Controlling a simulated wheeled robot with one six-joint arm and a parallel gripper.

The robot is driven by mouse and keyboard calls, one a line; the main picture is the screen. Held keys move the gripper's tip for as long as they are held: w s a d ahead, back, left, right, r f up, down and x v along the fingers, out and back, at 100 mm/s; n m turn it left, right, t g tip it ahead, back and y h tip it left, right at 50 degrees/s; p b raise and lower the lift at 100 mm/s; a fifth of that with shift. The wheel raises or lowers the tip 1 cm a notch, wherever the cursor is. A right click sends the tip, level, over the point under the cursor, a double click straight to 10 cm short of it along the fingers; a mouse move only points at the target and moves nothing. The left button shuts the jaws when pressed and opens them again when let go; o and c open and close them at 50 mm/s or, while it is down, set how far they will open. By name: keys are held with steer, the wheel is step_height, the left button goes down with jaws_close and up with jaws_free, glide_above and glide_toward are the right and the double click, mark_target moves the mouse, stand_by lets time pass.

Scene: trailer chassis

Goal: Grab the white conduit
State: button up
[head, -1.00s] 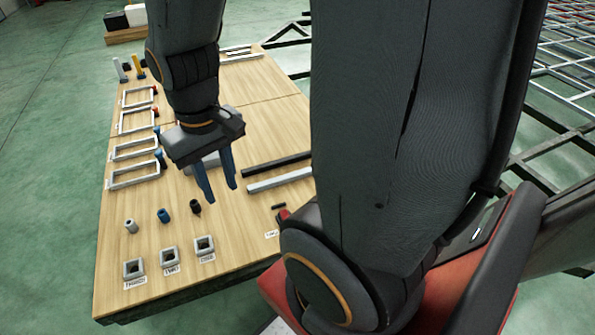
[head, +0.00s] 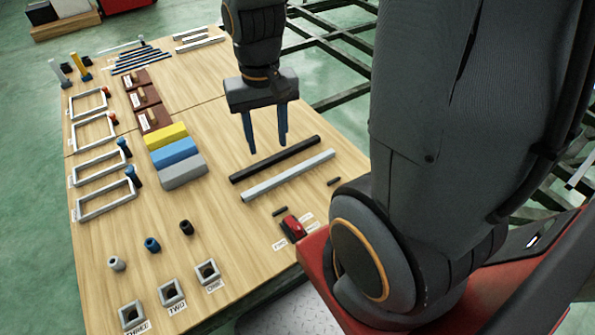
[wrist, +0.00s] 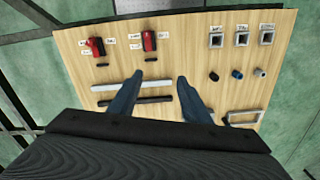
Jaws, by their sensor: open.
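The white conduit (head: 288,177) is a long pale bar lying flat on the wooden table, beside and parallel to a black bar (head: 275,160). My gripper (head: 267,147) is open and empty, pointing down, with its two blue fingers above the table near the black bar. In the wrist view the white conduit (wrist: 108,87) runs behind the left finger, and its end shows between the fingers (wrist: 160,77). The gripper appears above the conduit and apart from it. The left finger hides part of it in that view.
Yellow, blue and grey blocks (head: 173,155) lie left of the bars. A red tool (head: 294,227) and short black pieces lie nearer the front edge. White frames (head: 105,200) line the left side. Square sockets (head: 171,292) stand at the front left. Table between blocks and bars is clear.

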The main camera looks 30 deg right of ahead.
steer(key=w+d+f+m+b, duration=0.2)
steer(key=w+d+f+m, duration=0.3)
steer(key=w+f, duration=0.45)
steer(key=m+b, duration=0.4)
steer(key=m, duration=0.6)
glide_above(291, 171)
step_height(291, 171, down, 24)
steer(key=shift+w+a+r, duration=0.1)
steer(key=shift+r, duration=0.15)
steer(key=shift+f, duration=3)
jaws_close()
